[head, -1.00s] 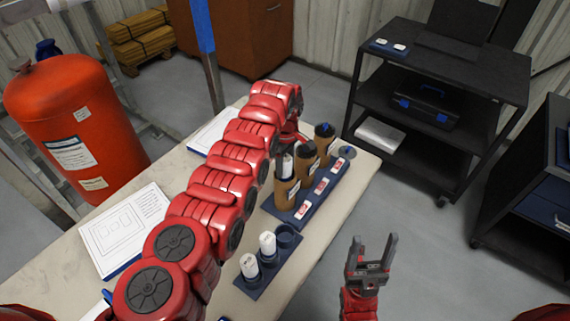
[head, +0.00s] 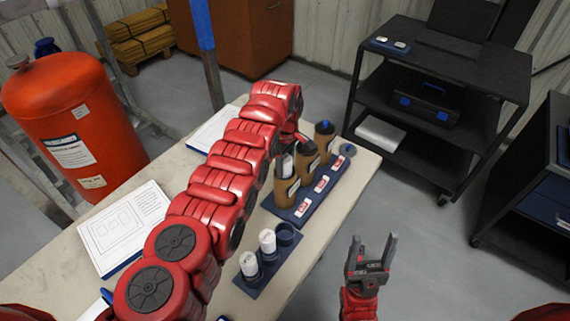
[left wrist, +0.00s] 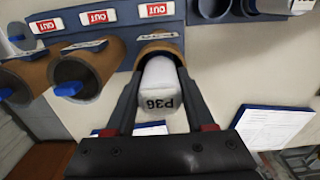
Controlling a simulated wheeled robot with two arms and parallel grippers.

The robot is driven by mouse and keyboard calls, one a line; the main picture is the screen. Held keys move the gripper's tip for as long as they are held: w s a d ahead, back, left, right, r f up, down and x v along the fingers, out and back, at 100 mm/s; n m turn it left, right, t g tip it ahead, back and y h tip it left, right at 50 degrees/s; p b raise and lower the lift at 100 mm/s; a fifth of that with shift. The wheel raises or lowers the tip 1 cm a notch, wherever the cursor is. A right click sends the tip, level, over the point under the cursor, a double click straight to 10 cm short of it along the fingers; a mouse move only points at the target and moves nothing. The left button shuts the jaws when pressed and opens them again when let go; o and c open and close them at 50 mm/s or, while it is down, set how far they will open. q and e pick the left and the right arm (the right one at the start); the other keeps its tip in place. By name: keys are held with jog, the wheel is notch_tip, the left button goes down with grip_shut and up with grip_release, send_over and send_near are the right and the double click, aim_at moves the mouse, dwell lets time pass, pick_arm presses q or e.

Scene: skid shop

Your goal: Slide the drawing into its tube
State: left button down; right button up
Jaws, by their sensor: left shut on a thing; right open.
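The drawing is a white roll marked P36 (left wrist: 160,92). In the left wrist view its far end is inside the mouth of a brown cardboard tube (left wrist: 158,47), and its near end sticks out. My left gripper (left wrist: 158,75) is shut on this roll at the tube's mouth. In the head view the roll (head: 288,166) shows as a white piece at the nearest tube (head: 285,188), and my red arm hides most of the left gripper. My right gripper (head: 371,250) is open and empty, right of the table.
Two more brown tubes (head: 308,163) stand in the blue rack, with red OUT labels (head: 304,207) along it. A blue holder (head: 258,284) with two white rolls (head: 249,264) is nearer. A drawing sheet (head: 124,228) lies on the table (head: 185,240). A black cart (head: 450,65) stands beyond.

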pick_arm(q)
jog(key=shift+c, duration=0.9)
grip_release()
jog(key=shift+o, duration=0.3)
jog(key=shift+o, duration=0.6)
